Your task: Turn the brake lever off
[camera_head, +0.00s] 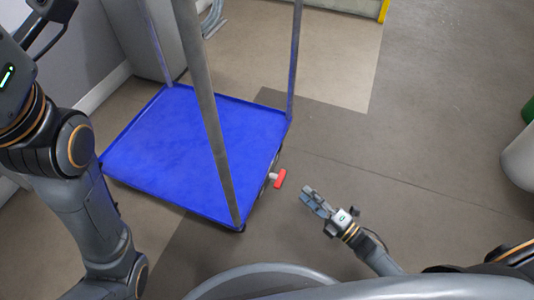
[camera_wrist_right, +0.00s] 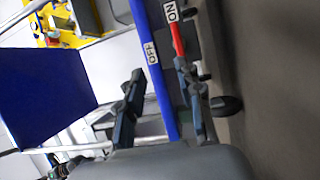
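A blue platform cart (camera_head: 190,155) stands at the left of the head view, with a short red brake lever (camera_head: 279,178) sticking out from its near right side. In the right wrist view the red lever (camera_wrist_right: 177,38) lies by an ON label (camera_wrist_right: 170,11); an OFF label (camera_wrist_right: 152,53) is on the blue cart edge. My right gripper (camera_head: 311,196) is just right of the lever, apart from it in the head view. In the wrist view its fingers (camera_wrist_right: 160,85) are spread, with the blue edge seen between them. My left gripper (camera_head: 55,15) is partly cut off at the top left.
Grey upright posts (camera_head: 212,115) rise from the cart's corners. A black caster wheel (camera_wrist_right: 226,105) shows under the cart in the wrist view. A grey cabinet (camera_head: 150,35) stands behind the cart.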

